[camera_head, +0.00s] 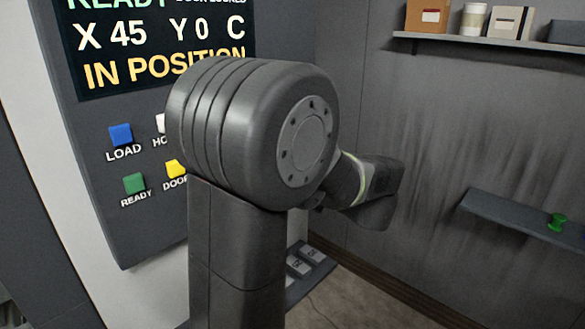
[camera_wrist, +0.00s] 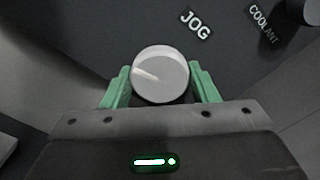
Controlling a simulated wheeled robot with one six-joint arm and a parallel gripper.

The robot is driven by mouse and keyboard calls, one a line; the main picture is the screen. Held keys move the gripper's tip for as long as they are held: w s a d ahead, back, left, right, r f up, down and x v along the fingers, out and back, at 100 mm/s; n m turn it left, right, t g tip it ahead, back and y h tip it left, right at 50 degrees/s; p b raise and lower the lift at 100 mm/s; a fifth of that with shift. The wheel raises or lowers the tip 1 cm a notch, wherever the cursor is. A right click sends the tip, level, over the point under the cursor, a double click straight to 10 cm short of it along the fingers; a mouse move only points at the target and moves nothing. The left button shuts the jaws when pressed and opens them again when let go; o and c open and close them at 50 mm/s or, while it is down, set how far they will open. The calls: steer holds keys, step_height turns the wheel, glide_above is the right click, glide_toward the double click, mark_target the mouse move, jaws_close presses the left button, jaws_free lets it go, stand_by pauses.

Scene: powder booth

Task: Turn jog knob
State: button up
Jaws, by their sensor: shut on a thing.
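The jog knob (camera_wrist: 160,75) is a round light-grey knob with a pale pointer line aimed to the upper left in the wrist view. The JOG label (camera_wrist: 195,25) is on the dark panel just above and right of it. My gripper (camera_wrist: 161,84) has green fingers on both sides of the knob and is shut on it. In the head view my arm hides the knob, and the gripper's fingers do not show. The control panel's display (camera_head: 160,45) reads X 45, Y 0, C and IN POSITION; its top line is partly cut off.
A second, dark knob by the COOLANT label (camera_wrist: 263,23) is at the upper right in the wrist view. Blue LOAD (camera_head: 121,135), green READY (camera_head: 135,184) and yellow DOOR (camera_head: 176,169) buttons are on the panel. Wall shelves (camera_head: 520,217) are at the right.

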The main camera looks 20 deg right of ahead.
stand_by(0.4)
steer(key=o, duration=1)
steer(key=shift+c, duration=0.2)
steer(key=b+v, duration=0.3)
steer(key=v, duration=1.1)
steer(key=shift+w+f, duration=0.1)
steer(key=shift+w, duration=0.05)
